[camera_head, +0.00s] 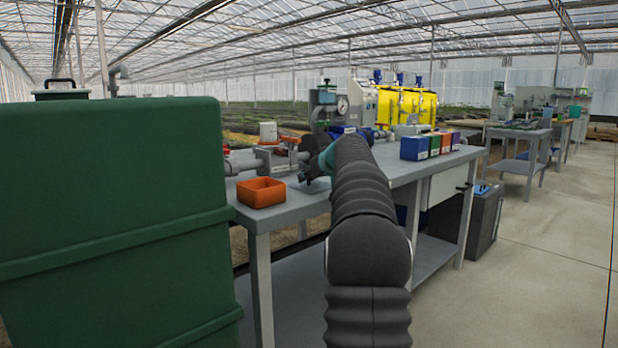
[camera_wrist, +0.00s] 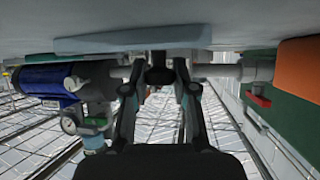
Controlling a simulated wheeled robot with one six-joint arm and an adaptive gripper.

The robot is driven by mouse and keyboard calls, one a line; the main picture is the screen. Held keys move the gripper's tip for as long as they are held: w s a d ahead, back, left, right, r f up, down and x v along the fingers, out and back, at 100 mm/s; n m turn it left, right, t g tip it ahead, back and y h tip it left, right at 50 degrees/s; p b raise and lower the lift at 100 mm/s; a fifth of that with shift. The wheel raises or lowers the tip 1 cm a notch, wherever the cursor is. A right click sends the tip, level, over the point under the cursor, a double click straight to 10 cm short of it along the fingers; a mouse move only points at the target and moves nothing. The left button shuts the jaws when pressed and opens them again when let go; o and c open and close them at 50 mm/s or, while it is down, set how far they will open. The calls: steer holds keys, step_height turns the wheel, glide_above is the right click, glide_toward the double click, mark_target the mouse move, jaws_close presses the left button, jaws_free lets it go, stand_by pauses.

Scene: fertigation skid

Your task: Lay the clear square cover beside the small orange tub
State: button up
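The small orange tub (camera_head: 260,192) stands on the near left corner of the grey bench. Its orange side also shows at the right edge of the wrist view (camera_wrist: 298,66). The clear square cover (camera_wrist: 90,43) shows as a pale bluish flat plate against the bench top in the wrist view, which is upside down. In the head view a pale sliver of it (camera_head: 313,185) shows right of the tub. My gripper (camera_wrist: 158,68) is at the cover's edge, its fingers apart with a dark piece between them. Whether it grips this is unclear. My arm partly hides the spot in the head view.
A large green tank (camera_head: 110,210) fills the left foreground beside the bench (camera_head: 290,217). Grey pipework with a blue part (camera_wrist: 50,80) lies behind the gripper. Several coloured boxes (camera_head: 414,148) stand further right. A little bare bench lies between tub and gripper.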

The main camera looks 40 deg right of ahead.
steer(key=o, duration=0.4)
steer(key=shift+s+r+p, duration=0.1)
steer(key=shift+r+p, duration=0.15)
steer(key=shift+p, duration=0.05)
steer(key=b+v, duration=0.1)
steer(key=v, duration=1)
steer(key=shift+s+r, duration=0.1)
steer(key=shift+s, duration=0.3)
steer(key=shift+a, duration=0.2)
